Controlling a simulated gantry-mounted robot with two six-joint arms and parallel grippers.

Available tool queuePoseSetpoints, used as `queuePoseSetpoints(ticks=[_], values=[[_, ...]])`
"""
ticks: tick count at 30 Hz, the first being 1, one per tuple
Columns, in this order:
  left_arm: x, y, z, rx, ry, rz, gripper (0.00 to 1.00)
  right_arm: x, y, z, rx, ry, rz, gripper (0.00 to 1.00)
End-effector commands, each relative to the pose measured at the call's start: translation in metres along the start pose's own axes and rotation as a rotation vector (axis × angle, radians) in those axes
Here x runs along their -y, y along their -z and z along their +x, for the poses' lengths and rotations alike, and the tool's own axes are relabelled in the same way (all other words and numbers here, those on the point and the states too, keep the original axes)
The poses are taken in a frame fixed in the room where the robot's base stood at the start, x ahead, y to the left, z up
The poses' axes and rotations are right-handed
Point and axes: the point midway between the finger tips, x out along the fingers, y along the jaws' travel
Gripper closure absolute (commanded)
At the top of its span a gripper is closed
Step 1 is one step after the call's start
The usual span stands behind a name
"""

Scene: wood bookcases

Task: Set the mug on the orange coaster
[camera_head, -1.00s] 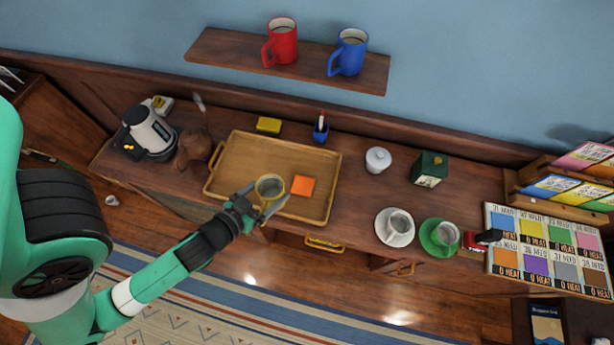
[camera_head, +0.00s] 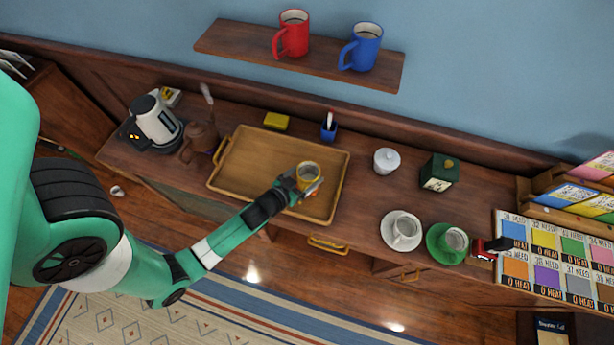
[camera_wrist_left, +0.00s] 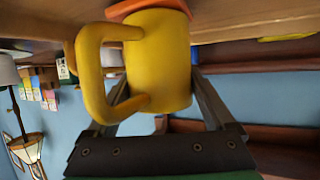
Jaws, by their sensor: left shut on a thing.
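The yellow mug (camera_head: 308,170) is over the right half of the wooden tray (camera_head: 240,178). My left gripper (camera_head: 303,183) is shut on the mug, with one finger on each side of it in the left wrist view (camera_wrist_left: 162,88). There the yellow mug (camera_wrist_left: 163,60) has its handle to the left. The orange coaster (camera_wrist_left: 148,8) shows right at the mug's base in that view; I cannot tell whether they touch. In the head view the mug and gripper hide nearly all of the coaster. My right gripper is not in view.
A white lidded jar (camera_head: 386,161), a white cup on a saucer (camera_head: 405,230) and a green cup (camera_head: 455,241) are to the right. The tray's left half is clear.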

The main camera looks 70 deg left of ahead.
Motion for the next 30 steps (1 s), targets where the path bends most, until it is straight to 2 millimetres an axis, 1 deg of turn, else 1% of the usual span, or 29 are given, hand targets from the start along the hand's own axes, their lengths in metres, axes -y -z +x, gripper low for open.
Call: queuePoseSetpoints(ticks=[6,9,10,12,20,22,26,30], values=[[0.000,0.001,0.000,-0.003,-0.001,0.000,0.88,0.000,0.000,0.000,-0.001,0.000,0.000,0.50],[0.000,-0.003,0.001,-0.003,-0.001,0.000,0.88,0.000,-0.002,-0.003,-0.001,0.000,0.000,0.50],[0.000,-0.002,0.001,-0.001,0.000,0.000,0.09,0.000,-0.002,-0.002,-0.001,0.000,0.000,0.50],[0.000,-0.002,0.001,0.000,0.000,0.000,0.00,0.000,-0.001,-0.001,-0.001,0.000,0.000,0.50],[0.000,0.001,-0.001,-0.001,0.000,0.000,0.00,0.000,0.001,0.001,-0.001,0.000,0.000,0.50],[0.000,0.000,-0.006,0.001,-0.001,0.000,0.00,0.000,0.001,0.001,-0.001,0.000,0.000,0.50],[0.000,-0.001,-0.030,0.002,-0.001,0.001,0.00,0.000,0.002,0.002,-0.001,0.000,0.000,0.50],[0.000,-0.002,-0.065,0.002,-0.002,0.001,0.00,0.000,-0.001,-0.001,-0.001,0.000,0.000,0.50]])
